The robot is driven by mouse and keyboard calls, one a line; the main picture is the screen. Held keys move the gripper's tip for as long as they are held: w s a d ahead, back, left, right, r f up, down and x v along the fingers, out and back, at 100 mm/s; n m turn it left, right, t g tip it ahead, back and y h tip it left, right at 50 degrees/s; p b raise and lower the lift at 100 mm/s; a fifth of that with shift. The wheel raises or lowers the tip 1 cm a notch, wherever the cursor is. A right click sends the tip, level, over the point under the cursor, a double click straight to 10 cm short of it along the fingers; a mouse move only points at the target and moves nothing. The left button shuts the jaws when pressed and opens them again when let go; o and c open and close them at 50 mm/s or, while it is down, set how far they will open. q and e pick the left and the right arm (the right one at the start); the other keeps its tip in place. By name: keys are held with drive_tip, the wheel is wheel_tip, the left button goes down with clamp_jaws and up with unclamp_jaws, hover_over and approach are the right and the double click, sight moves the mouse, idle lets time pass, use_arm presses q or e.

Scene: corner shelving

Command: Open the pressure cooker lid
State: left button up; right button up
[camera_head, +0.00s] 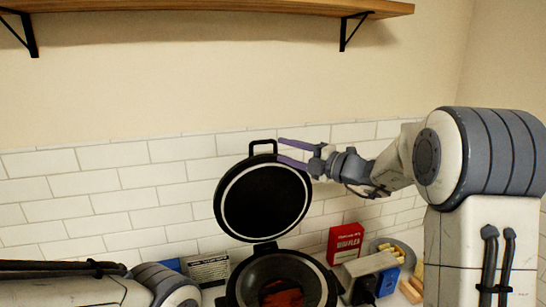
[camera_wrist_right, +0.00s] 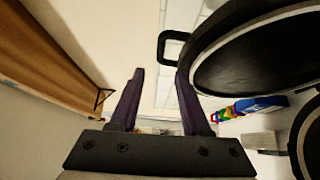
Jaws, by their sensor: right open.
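The pressure cooker (camera_head: 233,292) stands at the bottom middle of the head view, with something reddish inside its dark pot. Its round black lid (camera_head: 262,202) is raised on the hinge at the back and stands nearly upright, its inner side facing me. The lid's loop handle (camera_head: 262,146) is at the top edge; it also shows in the right wrist view (camera_wrist_right: 162,47). My right gripper (camera_head: 279,150) is open, its purple fingers at the lid's upper right edge beside the handle. I cannot tell whether they touch the lid. My left arm shows at the lower left, its gripper out of view.
A red waffle box (camera_head: 345,242), a bowl with yellow pieces (camera_head: 408,249) and a blue box (camera_head: 388,283) stand right of the cooker. A white-and-black box (camera_head: 208,270) is at its left. A wooden shelf (camera_head: 220,6) hangs above; the tiled wall is close behind.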

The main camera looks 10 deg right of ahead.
drive_tip(key=shift+b+v, duration=0.4)
drive_tip(key=shift+v, duration=1.25)
drive_tip(key=s+a+f+n+g+h+b, duration=0.2)
drive_tip(key=s+a+f+n+g+b, duration=0.4)
drive_tip(key=s+a+f+n+g, duration=1.05)
drive_tip(key=s+d+f+m+t+h+b, duration=0.1)
drive_tip(key=s+f+m, duration=0.5)
drive_tip(key=m, duration=0.6)
drive_tip(key=s+d+f+m+t+h+b, duration=0.1)
drive_tip(key=s+d+f+m+h+b, duration=0.1)
drive_tip(key=s+f+m+h, duration=0.3)
drive_tip(key=s+d+f+m+t+h+b, duration=0.1)
drive_tip(key=s+f+m, duration=0.5)
drive_tip(key=m, duration=1.2)
drive_tip(key=s+h+b, duration=0.1)
drive_tip(key=s+h, duration=0.1)
drive_tip(key=s, duration=0.2)
drive_tip(key=shift+s+d+f+m+b, duration=0.25)
drive_tip(key=shift+d+f+m+b, duration=0.05)
drive_tip(key=shift+f+m, duration=0.05)
